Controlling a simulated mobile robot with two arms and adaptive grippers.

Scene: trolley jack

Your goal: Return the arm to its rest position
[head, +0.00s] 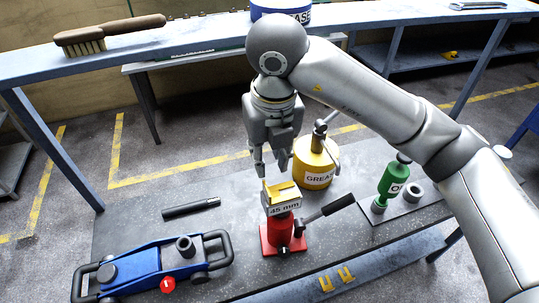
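My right arm reaches in from the right, and its gripper (268,165) points down above the dark work table (130,225). Its fingers look spread apart, with nothing seen between them. Just below the fingertips stands a red jack (278,235) with a yellow top piece, a white "45 mm" label and a black-gripped handle pointing right. A blue trolley jack (150,268) with black handles lies at the front left of the table. My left gripper is not in view.
A yellow grease can (314,165) stands close right of my gripper. A green bottle (394,178) stands on a dark tray (412,212) near my forearm. A black rod (190,208) lies left of the red jack. A blue shelf (200,33) with a brush (108,33) runs behind.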

